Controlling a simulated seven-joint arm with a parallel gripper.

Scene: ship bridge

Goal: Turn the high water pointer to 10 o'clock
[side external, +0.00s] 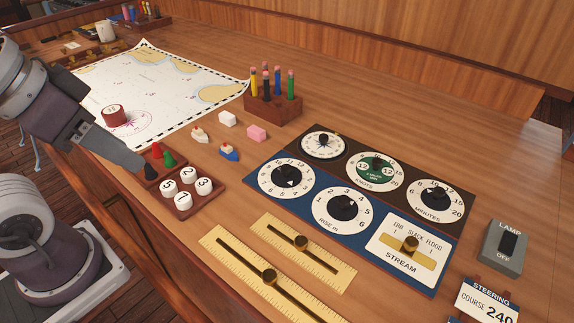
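The clock-numbered dial (264,184), taken to be the high water one, is at the left of the blue panel. Its title is not readable. Its black pointer knob (287,174) has a small white mark on the lower right side; the exact hour it shows is too small to tell. My gripper (142,171) is far to the left of the dial, low beside the red and green pegs of a small wooden tray. Its fingers are seen edge-on, so I cannot tell whether they are open or hold anything.
The blue panel (305,232) also holds a RISE dial (325,215) and a STREAM slider (410,243). A dark panel with more dials lies behind. Pencils in a block (272,107), small ship blocks and numbered discs (186,176) stand nearby. Brass rulers (300,242) lie in front.

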